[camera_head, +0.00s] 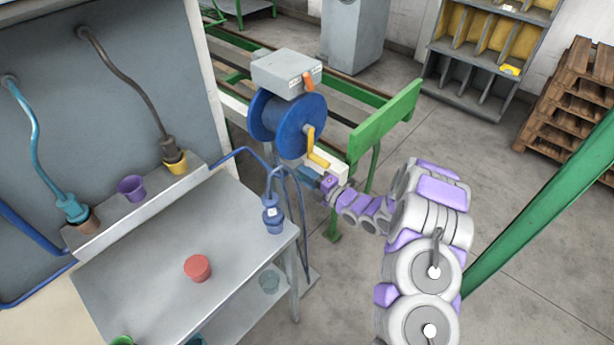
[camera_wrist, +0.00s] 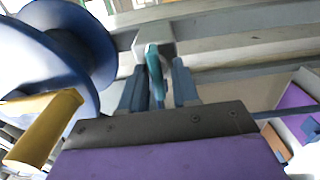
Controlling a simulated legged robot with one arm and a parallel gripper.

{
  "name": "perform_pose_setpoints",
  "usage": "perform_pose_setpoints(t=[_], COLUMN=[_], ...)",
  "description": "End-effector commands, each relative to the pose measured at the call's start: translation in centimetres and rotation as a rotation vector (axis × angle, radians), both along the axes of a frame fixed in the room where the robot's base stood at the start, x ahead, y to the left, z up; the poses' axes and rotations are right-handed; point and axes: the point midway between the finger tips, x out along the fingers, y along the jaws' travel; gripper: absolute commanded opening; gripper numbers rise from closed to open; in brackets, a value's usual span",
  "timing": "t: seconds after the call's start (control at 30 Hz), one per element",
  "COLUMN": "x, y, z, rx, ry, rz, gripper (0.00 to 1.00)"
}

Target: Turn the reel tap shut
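The reel tap's teal lever (camera_wrist: 155,75) stands below a grey fitting (camera_wrist: 162,38) in the wrist view. My gripper (camera_wrist: 160,85) has its two blue fingers on either side of the lever. A narrow gap shows between the fingers, and they do not look clamped on it; contact with the left finger cannot be told. In the head view my gripper (camera_head: 324,181) is beside the reel, below the crank, and the tap is too small to make out. The blue hose reel (camera_head: 285,122) has a yellow crank handle (camera_head: 316,155), which also shows at the left of the wrist view (camera_wrist: 40,130).
A grey box (camera_head: 285,72) sits above the reel. A metal bench (camera_head: 235,225) holding a red cup (camera_head: 197,267) and a blue cup (camera_head: 273,222) stands to the left. A green frame (camera_head: 385,122) is behind my arm.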

Motion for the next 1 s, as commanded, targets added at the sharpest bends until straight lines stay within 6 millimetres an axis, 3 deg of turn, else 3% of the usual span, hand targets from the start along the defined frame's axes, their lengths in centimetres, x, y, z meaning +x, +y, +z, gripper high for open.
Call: perform_pose_setpoints(t=[0.3,0.73,1.0], x=[0.09,0.2,0.23], y=[-0.55,-0.46,-0.49], z=[-0.1,-0.22,-0.19], rx=[0.002,0.013,0.093], ry=[0.003,0.023,0.129], rz=[-0.004,-0.007,-0.008], gripper=[0.0,0.0,0.0])
